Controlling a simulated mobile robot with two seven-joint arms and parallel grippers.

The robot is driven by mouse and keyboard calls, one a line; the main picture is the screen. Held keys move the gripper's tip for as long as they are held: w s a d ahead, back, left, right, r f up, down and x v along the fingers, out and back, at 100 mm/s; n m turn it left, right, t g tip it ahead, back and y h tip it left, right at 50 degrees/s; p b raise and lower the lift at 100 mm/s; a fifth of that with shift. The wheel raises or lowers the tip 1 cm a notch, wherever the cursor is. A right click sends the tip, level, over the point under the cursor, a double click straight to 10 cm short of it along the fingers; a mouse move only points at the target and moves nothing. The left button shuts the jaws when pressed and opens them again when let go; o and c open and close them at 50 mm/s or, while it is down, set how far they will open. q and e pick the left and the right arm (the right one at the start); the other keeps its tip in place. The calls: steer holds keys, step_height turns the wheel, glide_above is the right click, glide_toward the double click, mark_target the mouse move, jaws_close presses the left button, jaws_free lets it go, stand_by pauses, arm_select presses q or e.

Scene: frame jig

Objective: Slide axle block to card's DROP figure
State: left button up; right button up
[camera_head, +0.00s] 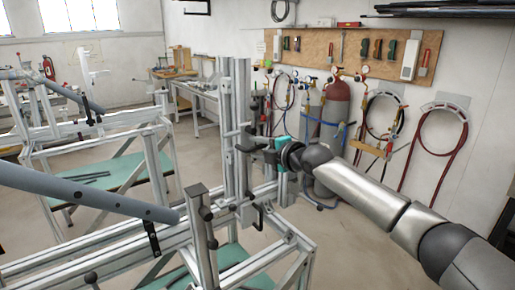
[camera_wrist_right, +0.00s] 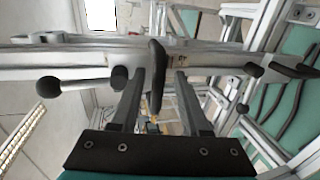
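My right gripper (camera_head: 258,148) reaches in from the right to a twin aluminium upright (camera_head: 237,110). In the right wrist view its two fingers (camera_wrist_right: 160,76) stand apart. A black clamp lever (camera_wrist_right: 157,72) lies between them, with a gap visible on each side. The lever appears to belong to a block on the upright, probably the axle block, largely hidden by the gripper in the head view. A small pale label (camera_wrist_right: 181,60) shows on the rail, too small to read. I cannot make out the card or its DROP figure. My left gripper is not in view.
A lower bracket with a black lever (camera_head: 259,216) sits close below the gripper. A short post (camera_head: 200,240) and a horizontal rail (camera_head: 120,255) stand in front. A grey tube (camera_head: 90,196) crosses at left. Gas cylinders (camera_head: 337,112) stand behind; open floor lies between.

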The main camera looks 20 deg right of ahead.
steer(key=shift+s+r, duration=0.1)
steer(key=shift+r, duration=0.1)
steer(key=b+v, duration=0.1)
steer(key=v, duration=1.4)
steer(key=shift+f, duration=0.2)
